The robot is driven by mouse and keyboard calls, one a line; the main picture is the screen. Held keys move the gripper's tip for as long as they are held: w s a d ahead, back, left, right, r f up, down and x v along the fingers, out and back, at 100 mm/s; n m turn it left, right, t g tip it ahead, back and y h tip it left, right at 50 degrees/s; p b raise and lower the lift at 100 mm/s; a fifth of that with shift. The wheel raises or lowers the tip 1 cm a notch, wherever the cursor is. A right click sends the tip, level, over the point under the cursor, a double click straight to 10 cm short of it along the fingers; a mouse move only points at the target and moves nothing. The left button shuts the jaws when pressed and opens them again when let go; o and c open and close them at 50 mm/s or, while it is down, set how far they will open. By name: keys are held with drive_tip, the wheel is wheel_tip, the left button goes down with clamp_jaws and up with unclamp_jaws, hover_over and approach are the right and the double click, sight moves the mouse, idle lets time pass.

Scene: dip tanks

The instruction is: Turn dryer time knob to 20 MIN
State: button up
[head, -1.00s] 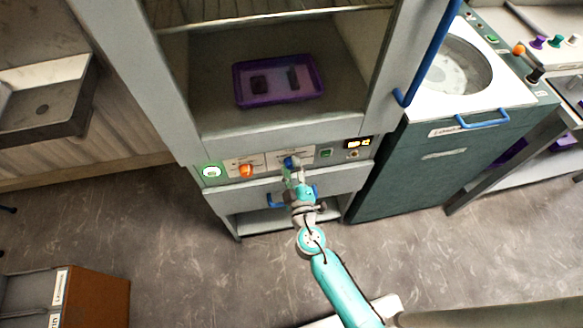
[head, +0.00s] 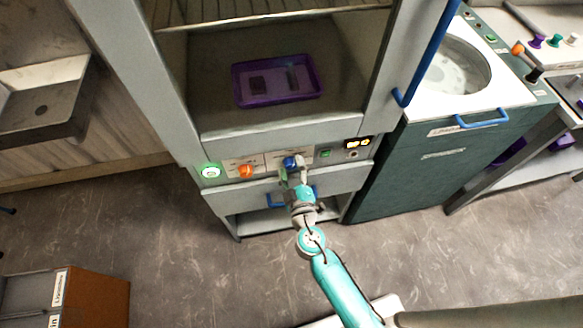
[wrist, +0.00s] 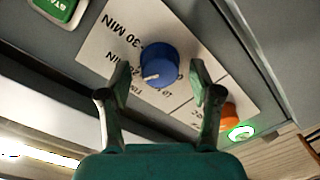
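The blue dryer time knob (head: 290,162) is on the control panel below the open dryer chamber. In the wrist view the knob (wrist: 159,64) has a white pointer mark toward the lower left of the picture. The label reads upside down: 30 MIN (wrist: 122,30) is legible, and the lower labels are partly hidden by a finger. My gripper (head: 294,173) is at the panel in front of the knob. In the wrist view my gripper (wrist: 160,74) is open, one finger on each side of the knob, with gaps visible between fingers and knob.
An orange knob (head: 246,171) and a lit green button (head: 211,171) are left of the blue knob. A green start button (head: 325,153) and a lit display (head: 358,143) are to its right. A purple tray (head: 240,92) sits in the chamber. Blue handles are nearby.

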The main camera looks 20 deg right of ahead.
drive_tip(key=shift+s, duration=0.1)
drive_tip(key=s+a, duration=0.1)
drive_tip(key=s, duration=1)
drive_tip(key=shift+s+r, duration=0.15)
drive_tip(key=shift+s, duration=0.2)
drive_tip(key=s+d+f+m+g+y, duration=0.1)
drive_tip(key=s+d+g, duration=0.1)
drive_tip(key=s, duration=0.7)
drive_tip(key=s+d+f+m+g+y, duration=0.1)
drive_tip(key=s+d+g, duration=0.1)
drive_tip(key=s, duration=0.6)
drive_tip(key=s+d+r+m+t, duration=0.1)
drive_tip(key=s+d+r+m, duration=0.1)
drive_tip(key=s+r+m, duration=0.4)
drive_tip(key=s+r, duration=0.4)
drive_tip(key=r, duration=0.3)
drive_tip(key=shift+s+r, duration=0.25)
drive_tip(key=shift+s, duration=0.15)
